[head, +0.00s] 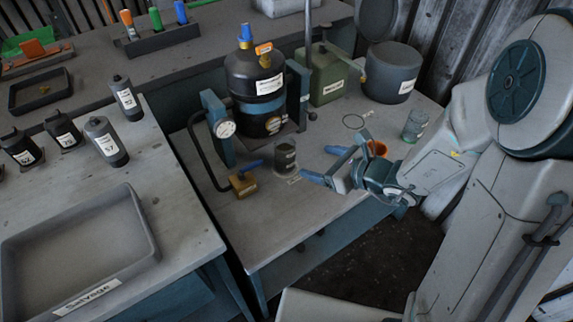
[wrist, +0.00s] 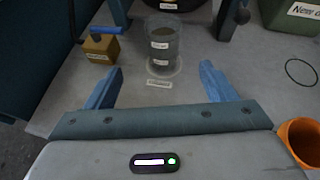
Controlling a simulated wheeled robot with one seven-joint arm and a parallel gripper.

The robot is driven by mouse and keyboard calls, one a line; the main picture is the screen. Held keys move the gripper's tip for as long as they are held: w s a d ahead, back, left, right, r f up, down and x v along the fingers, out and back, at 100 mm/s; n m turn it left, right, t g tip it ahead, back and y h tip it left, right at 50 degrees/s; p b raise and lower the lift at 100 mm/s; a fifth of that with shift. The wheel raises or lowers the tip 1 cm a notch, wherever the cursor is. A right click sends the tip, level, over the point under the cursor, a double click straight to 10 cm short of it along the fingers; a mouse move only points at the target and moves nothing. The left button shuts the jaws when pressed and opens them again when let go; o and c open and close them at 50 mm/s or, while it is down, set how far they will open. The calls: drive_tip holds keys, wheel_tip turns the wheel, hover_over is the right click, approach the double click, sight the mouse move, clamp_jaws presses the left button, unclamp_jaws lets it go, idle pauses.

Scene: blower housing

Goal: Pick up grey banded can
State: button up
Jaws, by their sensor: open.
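A dark grey can (head: 285,157) with lighter bands or labels stands upright on a pale round base on the middle workbench. In the wrist view the can (wrist: 163,45) is straight ahead, just beyond the fingertips and roughly centred between them. A small label plate (wrist: 159,83) lies on the bench in front of it. My gripper (head: 322,164) is open and empty, to the right of the can in the head view. Its two blue fingers point toward the can in the wrist view (wrist: 162,67), with a gap left before it.
A brass block with a blue lever (head: 244,182) sits left of the can. A large black cylinder (head: 254,85) in a blue frame stands behind. An orange cup (head: 377,148) is close beside my gripper, and a clear jar (head: 415,125) stands farther right.

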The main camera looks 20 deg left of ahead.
sight(292, 156)
drive_tip(key=shift+m, duration=0.4)
drive_tip(key=x, duration=0.6)
drive_tip(key=b+x, duration=0.1)
drive_tip(key=x, duration=0.2)
drive_tip(key=shift+w+d+f, duration=0.25)
drive_tip(key=shift+d+f, duration=0.05)
drive_tip(key=shift+f, duration=0.05)
drive_tip(key=shift+x, duration=2.65)
drive_tip(key=c, duration=1.1)
